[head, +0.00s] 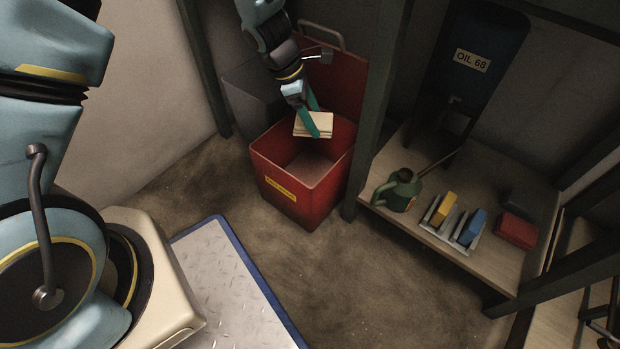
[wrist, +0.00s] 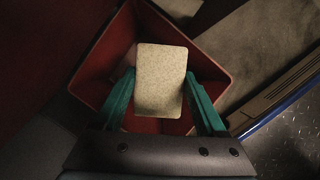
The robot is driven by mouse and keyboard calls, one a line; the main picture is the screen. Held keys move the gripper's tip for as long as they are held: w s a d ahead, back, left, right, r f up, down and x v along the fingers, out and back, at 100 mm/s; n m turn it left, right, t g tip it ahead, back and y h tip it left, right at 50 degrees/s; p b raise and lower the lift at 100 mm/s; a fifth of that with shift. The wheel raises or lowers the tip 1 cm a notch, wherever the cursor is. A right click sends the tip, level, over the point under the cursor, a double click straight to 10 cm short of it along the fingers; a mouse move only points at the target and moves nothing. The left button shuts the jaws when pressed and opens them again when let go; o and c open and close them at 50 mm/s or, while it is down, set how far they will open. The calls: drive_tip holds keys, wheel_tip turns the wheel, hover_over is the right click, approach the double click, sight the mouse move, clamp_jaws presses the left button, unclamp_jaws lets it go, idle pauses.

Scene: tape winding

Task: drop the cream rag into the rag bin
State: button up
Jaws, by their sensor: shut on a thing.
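The cream rag (head: 314,123) is a folded, flat pad held between the teal fingers of my gripper (head: 316,122). In the wrist view the rag (wrist: 161,80) sits between the two fingertips (wrist: 160,92), with a finger along each side. The rag bin (head: 305,204) is a red open-topped box with a yellow label and a raised red lid behind it. The rag is over the bin's opening, near its back part. In the wrist view the bin's walls (wrist: 112,62) surround the rag. The bin's floor shows bare in the head view.
A wooden shelf (head: 440,240) to the right holds a green oil can (head: 398,190), a rack with yellow (head: 444,208) and blue (head: 470,228) blocks, and a red block (head: 516,230). A dark post (head: 378,110) stands close to the bin's right side. A blue-edged metal plate (head: 225,285) lies in front.

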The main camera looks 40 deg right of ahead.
wheel_tip(320, 180, down, 5)
drive_tip(key=b, duration=0.4)
drive_tip(key=shift+f+b, duration=0.15)
drive_tip(key=shift+b, duration=0.15)
drive_tip(key=o, duration=1.2)
drive_tip(key=shift+o, duration=0.2)
drive_tip(key=p+v, duration=0.5)
drive_tip(key=v, duration=0.6)
drive_tip(key=shift+f+p, duration=0.1)
drive_tip(key=shift+p, duration=0.2)
